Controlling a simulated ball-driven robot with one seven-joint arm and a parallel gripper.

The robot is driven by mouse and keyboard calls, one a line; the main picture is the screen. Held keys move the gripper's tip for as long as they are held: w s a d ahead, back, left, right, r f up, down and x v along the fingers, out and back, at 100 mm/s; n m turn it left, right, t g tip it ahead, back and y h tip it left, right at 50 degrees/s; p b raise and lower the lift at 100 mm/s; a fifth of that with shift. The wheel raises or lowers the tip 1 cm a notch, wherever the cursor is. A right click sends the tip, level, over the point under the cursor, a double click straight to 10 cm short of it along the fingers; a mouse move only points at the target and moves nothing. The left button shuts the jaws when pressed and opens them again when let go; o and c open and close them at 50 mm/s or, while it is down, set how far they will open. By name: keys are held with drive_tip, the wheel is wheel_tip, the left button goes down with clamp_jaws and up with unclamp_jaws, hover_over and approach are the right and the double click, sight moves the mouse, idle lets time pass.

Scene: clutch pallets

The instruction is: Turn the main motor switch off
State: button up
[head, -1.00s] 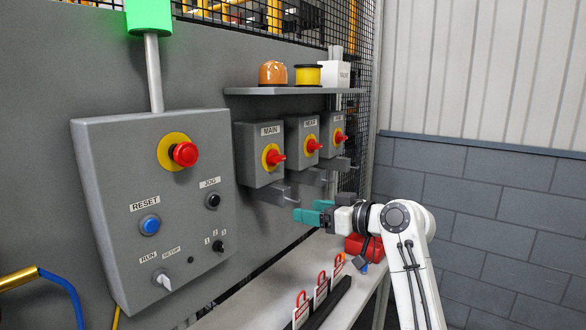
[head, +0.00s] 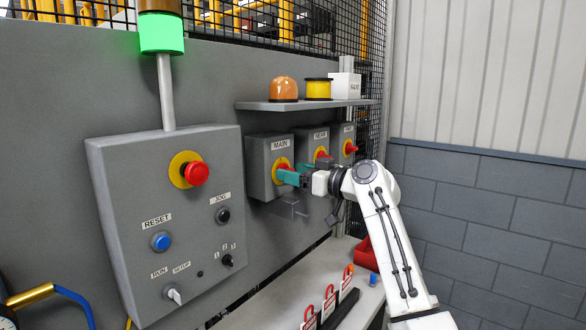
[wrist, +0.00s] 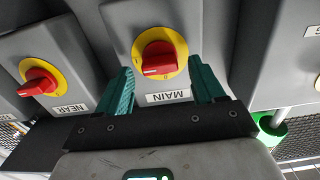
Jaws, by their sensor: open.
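The MAIN switch box (head: 258,182) is grey, on the wall, with a red handle on a yellow disc (head: 277,166). In the wrist view, upside down, the red handle (wrist: 160,58) lies roughly sideways on its yellow disc (wrist: 146,40), above the MAIN label (wrist: 168,97). My gripper (head: 287,177) has teal fingers and is at the front of this box. In the wrist view my gripper (wrist: 163,84) is open, one finger to each side of the handle. Gaps show between handle and fingers, so I see no contact. In the head view the fingers partly hide the handle.
The NEAR switch box (head: 312,148) and a third box (head: 341,135) stand close to the right. A shelf (head: 300,104) is above. The control panel (head: 130,215) is to the left. Red padlocks with tags (head: 330,301) stand on the bench below.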

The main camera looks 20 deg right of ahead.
drive_tip(key=shift+w+a, duration=0.35)
drive_tip(key=shift+w, duration=0.15)
drive_tip(key=shift+c, duration=0.3)
drive_tip(key=c, duration=0.9)
